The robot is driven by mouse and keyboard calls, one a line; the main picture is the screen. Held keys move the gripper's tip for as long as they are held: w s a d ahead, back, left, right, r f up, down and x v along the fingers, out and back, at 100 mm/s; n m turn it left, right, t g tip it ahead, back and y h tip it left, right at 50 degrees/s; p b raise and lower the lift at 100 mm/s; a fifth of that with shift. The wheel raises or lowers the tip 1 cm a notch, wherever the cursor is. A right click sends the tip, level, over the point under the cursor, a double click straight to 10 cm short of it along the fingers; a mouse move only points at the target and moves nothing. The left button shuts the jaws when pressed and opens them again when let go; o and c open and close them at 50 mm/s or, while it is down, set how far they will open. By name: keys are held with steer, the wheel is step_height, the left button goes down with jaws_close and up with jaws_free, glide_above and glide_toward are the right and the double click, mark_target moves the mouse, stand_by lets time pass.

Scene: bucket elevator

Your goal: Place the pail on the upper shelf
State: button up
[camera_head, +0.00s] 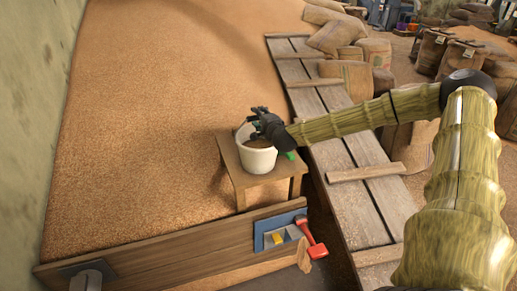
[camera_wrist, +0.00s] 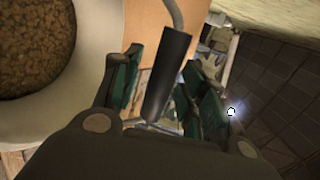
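A white pail (camera_head: 257,158) stands upright on a small wooden table (camera_head: 231,172). Brown grainy stuff fills it, and it also shows at the left of the wrist view (camera_wrist: 98,108). My gripper (camera_head: 258,119) is over the pail's rim in the head view. In the wrist view my gripper (camera_wrist: 166,88) has its two green-padded fingers apart. A dark cylindrical grip (camera_wrist: 168,78) on a grey wire handle runs between them, with a gap visible beside the left finger. I cannot make out an upper shelf in either view.
Plank walkway (camera_head: 345,150) runs at the right, with sacks (camera_head: 347,78) behind. Grain (camera_head: 150,110) covers the left.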

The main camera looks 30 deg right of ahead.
jaws_close()
steer(key=shift+w+r, duration=0.1)
steer(key=shift+r, duration=0.2)
